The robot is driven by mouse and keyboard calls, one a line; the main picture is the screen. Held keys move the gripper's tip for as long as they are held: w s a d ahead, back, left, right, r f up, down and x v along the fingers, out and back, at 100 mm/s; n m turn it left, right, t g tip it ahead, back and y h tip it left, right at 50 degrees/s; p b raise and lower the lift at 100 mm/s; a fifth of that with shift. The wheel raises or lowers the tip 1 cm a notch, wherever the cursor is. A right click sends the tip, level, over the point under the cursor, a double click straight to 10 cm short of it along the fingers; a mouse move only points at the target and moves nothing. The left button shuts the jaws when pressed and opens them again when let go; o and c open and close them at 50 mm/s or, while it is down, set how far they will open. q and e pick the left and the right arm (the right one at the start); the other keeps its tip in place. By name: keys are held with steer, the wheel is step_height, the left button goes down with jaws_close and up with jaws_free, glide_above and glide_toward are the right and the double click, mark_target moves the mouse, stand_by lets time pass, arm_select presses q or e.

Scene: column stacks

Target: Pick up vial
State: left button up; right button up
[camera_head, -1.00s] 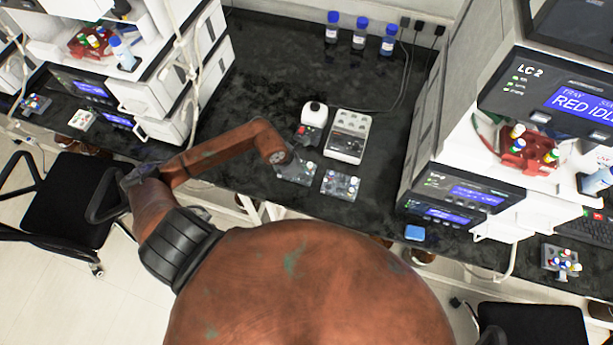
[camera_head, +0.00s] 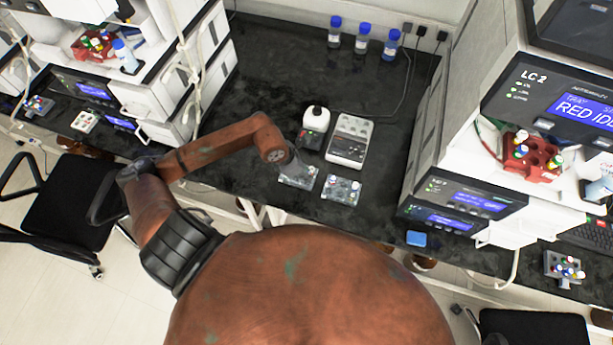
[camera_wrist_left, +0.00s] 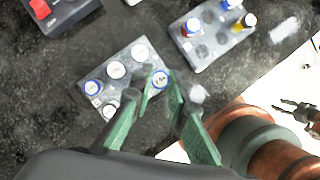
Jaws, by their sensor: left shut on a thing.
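My left gripper (camera_head: 294,163) reaches down over the left grey vial rack (camera_head: 305,183) on the dark bench. In the left wrist view its green fingers (camera_wrist_left: 160,92) are closed around a vial with a blue-rimmed white cap (camera_wrist_left: 161,78), at the right corner of the same rack (camera_wrist_left: 118,71). Whether the vial is clear of its hole I cannot tell. Several other white-capped vials stand in this rack. A second rack (camera_head: 341,189), also in the left wrist view (camera_wrist_left: 205,53), holds blue-capped and yellow vials.
A white-topped device (camera_head: 314,122) and a grey instrument with keys (camera_head: 350,140) stand behind the racks. Blue-capped bottles (camera_head: 362,40) are at the wall. The LC instrument stack (camera_head: 470,190) bounds the right side. Bare bench lies at the back left.

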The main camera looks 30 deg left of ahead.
arm_select(q)
steer(key=s+a+r, duration=0.4)
steer(key=s+r, duration=0.5)
steer(key=s, duration=0.4)
steer(key=shift+s+r, duration=0.15)
steer(key=shift+r, duration=0.05)
